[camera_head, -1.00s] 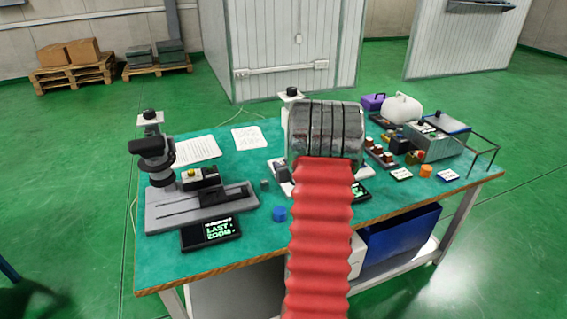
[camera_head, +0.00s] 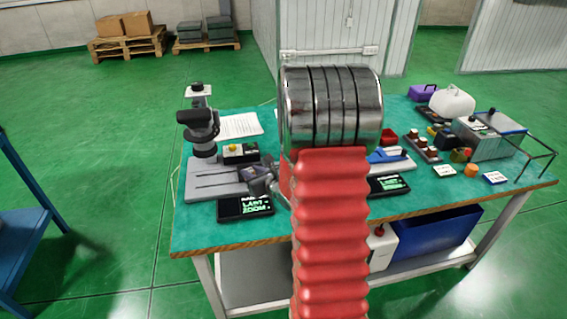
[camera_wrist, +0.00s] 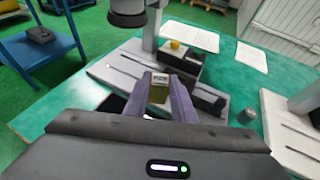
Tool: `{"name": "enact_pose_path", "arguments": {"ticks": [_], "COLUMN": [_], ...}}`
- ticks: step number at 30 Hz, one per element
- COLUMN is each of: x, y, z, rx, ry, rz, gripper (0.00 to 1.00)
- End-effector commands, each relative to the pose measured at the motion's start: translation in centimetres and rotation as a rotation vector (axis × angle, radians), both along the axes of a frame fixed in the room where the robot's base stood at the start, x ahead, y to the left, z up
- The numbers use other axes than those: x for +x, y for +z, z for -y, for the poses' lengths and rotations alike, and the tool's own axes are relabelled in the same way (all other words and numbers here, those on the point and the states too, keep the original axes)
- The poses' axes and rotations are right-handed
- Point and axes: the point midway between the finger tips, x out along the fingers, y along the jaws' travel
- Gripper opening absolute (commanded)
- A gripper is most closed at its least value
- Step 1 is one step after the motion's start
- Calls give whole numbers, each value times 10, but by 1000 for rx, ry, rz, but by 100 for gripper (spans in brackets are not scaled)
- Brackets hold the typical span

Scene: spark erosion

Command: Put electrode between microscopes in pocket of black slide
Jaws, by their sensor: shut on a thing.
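My gripper (camera_wrist: 160,100) is shut on a small brass-coloured block with a pale top, the electrode (camera_wrist: 158,91), which it holds upright between its fingertips. In the head view my gripper (camera_head: 262,182) is at the right end of the left microscope's grey base (camera_head: 205,183). The black slide (camera_wrist: 188,62), with a yellow knob, sits on that base; it also shows in the head view (camera_head: 241,153). In the wrist view the electrode appears in front of the slide, and its height above the base is hard to tell. The slide's pocket is not clearly visible.
A small grey cylinder (camera_wrist: 247,117) stands on the green table between the bases. A black display (camera_head: 245,207) lies in front. My arm hides most of the right microscope. Papers (camera_wrist: 190,35) lie behind.

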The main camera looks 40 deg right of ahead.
Motion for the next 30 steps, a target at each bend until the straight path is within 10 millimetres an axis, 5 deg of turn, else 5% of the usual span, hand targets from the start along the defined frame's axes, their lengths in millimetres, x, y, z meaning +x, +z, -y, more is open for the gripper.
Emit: {"name": "enact_pose_path", "arguments": {"ticks": [1,9,18,24,30], "x": [4,7,-1,-5,-6], "y": [4,18,36,42,42], "z": [-26,-146,-257,-288,-290], "rx": [-1,-1,-2,-1,-1], "ry": [37,212,394,446,450], "rz": [3,3,4,1,1], "gripper": [0,0,0,0,0]}}
